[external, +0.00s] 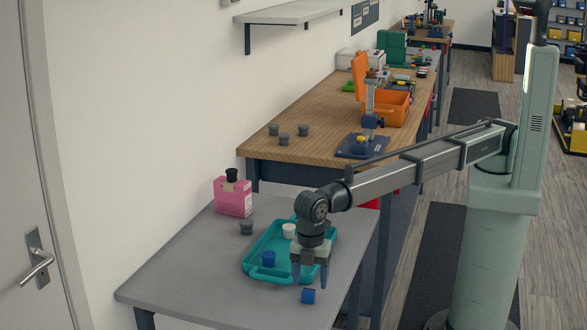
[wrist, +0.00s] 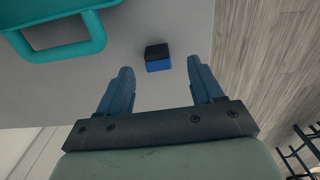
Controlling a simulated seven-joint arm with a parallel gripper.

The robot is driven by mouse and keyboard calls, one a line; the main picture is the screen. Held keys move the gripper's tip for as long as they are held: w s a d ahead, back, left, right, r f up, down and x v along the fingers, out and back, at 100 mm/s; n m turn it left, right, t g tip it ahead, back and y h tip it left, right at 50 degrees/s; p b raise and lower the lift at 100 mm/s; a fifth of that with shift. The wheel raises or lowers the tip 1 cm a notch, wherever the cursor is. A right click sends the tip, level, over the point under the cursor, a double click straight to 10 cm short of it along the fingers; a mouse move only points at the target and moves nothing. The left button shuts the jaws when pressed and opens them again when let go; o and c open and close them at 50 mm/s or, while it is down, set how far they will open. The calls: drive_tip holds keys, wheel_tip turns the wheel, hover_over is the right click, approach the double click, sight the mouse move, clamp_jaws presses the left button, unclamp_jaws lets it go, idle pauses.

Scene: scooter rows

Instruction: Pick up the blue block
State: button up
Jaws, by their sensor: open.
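The blue block (external: 308,296) sits on the grey table near its front right edge, outside the teal tray. In the wrist view the blue block (wrist: 158,58) shows a dark top and a blue side, a little beyond the fingertips and between their lines. My gripper (external: 310,280) points down above the table, close to the block. In the wrist view my gripper (wrist: 160,75) is open, with nothing between its fingers. I cannot tell from the external view how far above the block the fingertips are.
The grey table (external: 185,270) is clear at left.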

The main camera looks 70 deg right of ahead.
sight(309, 290)
drive_tip(key=shift+w+a+f, duration=0.1)
drive_tip(key=shift+w+f, duration=0.05)
drive_tip(key=shift+f, duration=2.15)
drive_tip(key=c, duration=1.1)
